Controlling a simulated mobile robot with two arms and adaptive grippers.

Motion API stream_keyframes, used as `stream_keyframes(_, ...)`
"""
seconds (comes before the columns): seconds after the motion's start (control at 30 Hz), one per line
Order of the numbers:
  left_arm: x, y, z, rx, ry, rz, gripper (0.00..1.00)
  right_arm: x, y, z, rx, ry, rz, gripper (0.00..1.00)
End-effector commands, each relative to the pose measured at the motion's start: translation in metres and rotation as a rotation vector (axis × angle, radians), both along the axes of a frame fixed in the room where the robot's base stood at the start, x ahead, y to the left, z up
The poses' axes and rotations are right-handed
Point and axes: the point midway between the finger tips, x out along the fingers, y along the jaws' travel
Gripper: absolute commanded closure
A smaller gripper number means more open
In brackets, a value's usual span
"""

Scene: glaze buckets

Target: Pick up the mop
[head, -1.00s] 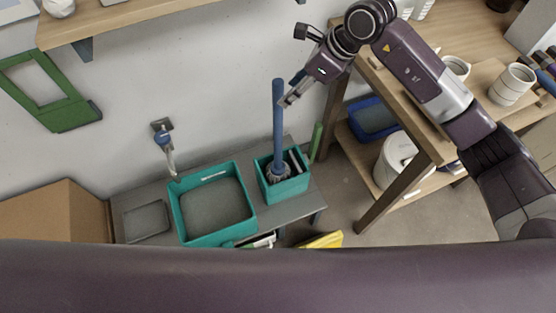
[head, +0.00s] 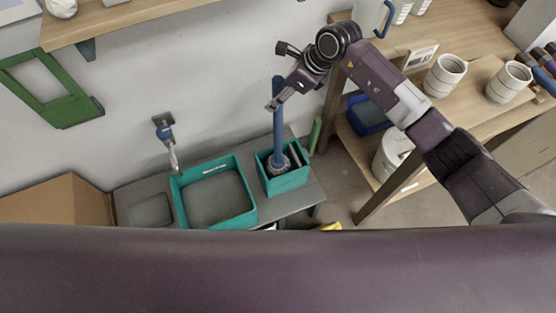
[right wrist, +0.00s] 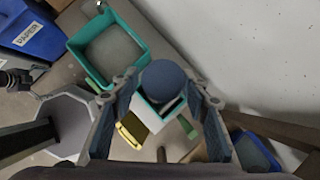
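The mop (head: 278,125) stands upright, its blue handle rising from a small teal bucket (head: 286,182) and its grey head down inside. My right gripper (head: 273,104) is at the upper part of the handle in the head view. In the right wrist view, the round blue end of the mop handle (right wrist: 164,80) shows between the two spread fingers of the right gripper (right wrist: 163,98). The fingers are open, with space visible on both sides of the handle. I cannot tell whether either finger touches it. My left gripper is not in view.
A wide teal tub (head: 215,195) sits beside the bucket on a grey bench (head: 305,198). A wooden shelf unit (head: 372,195) with white cups stands to the right. A blue bin (right wrist: 28,28) shows in the wrist view.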

Motion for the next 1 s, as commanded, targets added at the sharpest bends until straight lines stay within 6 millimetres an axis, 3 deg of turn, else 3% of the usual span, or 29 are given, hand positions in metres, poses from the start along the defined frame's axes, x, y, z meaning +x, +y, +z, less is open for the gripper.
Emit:
stream_keyframes(0.03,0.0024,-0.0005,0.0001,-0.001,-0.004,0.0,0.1,0.0,-0.0002,0.0,0.0,0.0,0.0,0.64)
stream_keyframes(0.37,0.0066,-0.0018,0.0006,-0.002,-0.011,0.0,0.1,0.0001,-0.0002,0.0005,0.0,0.0,0.0,1.0)
stream_keyframes(1.0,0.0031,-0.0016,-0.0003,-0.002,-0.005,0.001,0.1,0.0012,0.0005,0.0048,0.004,-0.004,0.0,1.0)
